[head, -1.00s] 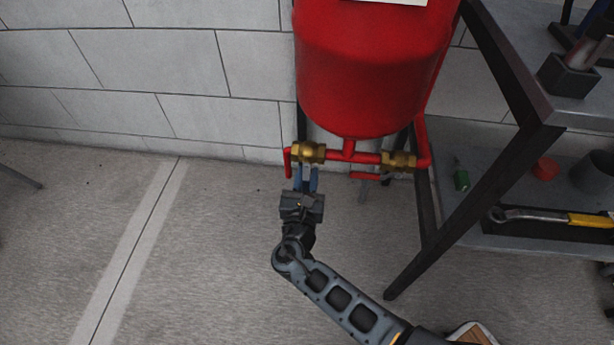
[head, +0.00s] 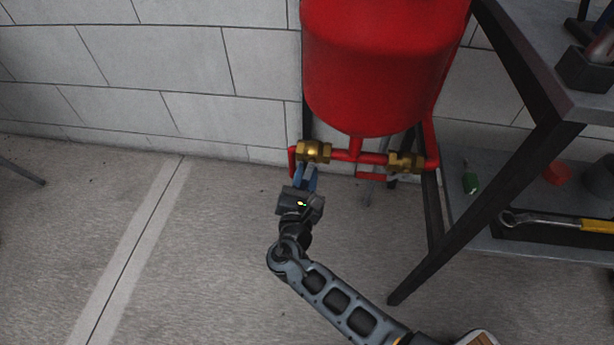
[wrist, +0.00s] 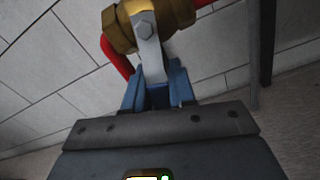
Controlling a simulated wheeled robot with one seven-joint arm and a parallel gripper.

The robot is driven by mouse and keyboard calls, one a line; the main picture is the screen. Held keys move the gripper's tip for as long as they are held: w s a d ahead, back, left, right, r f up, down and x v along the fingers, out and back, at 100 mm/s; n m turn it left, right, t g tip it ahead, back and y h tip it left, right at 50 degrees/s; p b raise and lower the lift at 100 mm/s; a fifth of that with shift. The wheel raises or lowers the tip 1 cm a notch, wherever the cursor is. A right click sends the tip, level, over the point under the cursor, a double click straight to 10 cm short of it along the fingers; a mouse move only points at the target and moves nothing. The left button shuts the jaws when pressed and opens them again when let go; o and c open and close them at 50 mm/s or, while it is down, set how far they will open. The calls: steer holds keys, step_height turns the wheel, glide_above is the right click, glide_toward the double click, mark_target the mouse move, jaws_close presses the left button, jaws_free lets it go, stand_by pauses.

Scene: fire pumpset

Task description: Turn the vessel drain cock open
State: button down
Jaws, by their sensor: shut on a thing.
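A brass cock (head: 313,151) sits on the left end of the red pipe (head: 345,155) under the red vessel (head: 380,70). In the wrist view the cock's brass body (wrist: 148,22) shows close up, with a bolted flat grey lever (wrist: 150,50) running down from it. My gripper (head: 304,178) is below the cock, its blue fingers shut on the lever. In the wrist view the fingers (wrist: 158,88) stand on both sides of the lever's lower end, which they partly hide. The lever hangs down, tilted a little to the lower left in the head view.
A second brass valve (head: 405,161) sits on the right of the same pipe.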

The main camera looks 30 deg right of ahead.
steer(key=c, duration=1)
jaws_free()
